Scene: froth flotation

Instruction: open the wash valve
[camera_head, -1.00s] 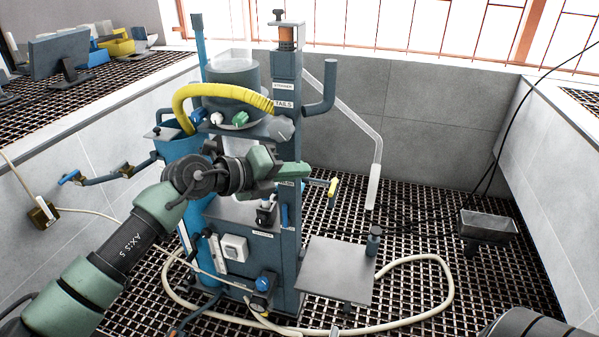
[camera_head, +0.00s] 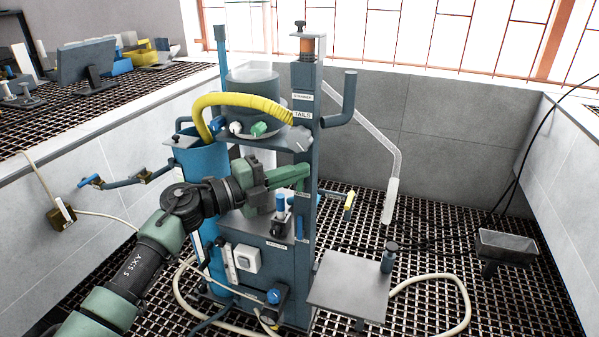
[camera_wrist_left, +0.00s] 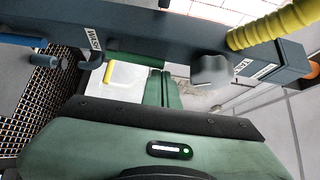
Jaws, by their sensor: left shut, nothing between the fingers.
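The label WASH (camera_wrist_left: 93,38) is on the blue column in the left wrist view. Close to it is a small valve with a yellow lever (camera_wrist_left: 108,104). In the head view the yellow lever (camera_head: 349,201) sits on a short pipe at the right of the column. My left gripper (camera_head: 303,172) is shut and empty in front of the column, left of and above the yellow lever, apart from it. Its green fingers also show in the left wrist view (camera_wrist_left: 160,88). My right gripper is out of view.
A yellow hose (camera_head: 240,102) arches over the machine above my left arm. A grey knob (camera_head: 299,139) sits below the TAILS label. A grey plate (camera_head: 345,288) stands at lower right. A pale hose (camera_head: 440,279) lies on the grating. A clear tube (camera_head: 391,200) hangs at right.

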